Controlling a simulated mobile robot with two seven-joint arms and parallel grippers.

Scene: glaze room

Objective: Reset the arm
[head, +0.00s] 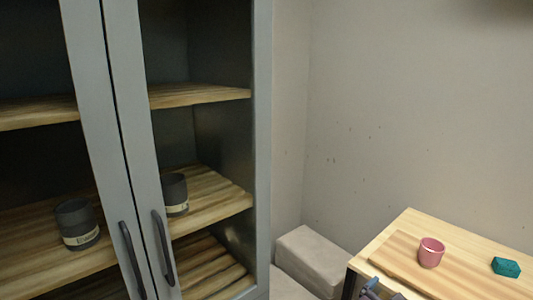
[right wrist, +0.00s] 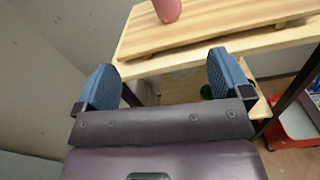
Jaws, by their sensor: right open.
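My right gripper (right wrist: 161,64) is open and empty in the right wrist view, its two blue-padded fingers wide apart before the front edge of a wooden table (right wrist: 200,42). A small part of it (head: 374,288) shows at the bottom of the head view, by the table's near left corner. A pink cup (head: 431,252) stands upright on a board on the table (head: 410,222), beyond the gripper. The cup's lower part (right wrist: 167,9) shows at the top of the right wrist view. My left gripper is not in view.
A grey cabinet (head: 263,130) with two handled doors stands at left; dark labelled cups (head: 77,225) (head: 175,195) are on its shelf. A teal block (head: 506,267) lies right of the pink cup. A pale block (head: 312,258) sits between cabinet and table. A red-and-white container (right wrist: 292,118) is below right.

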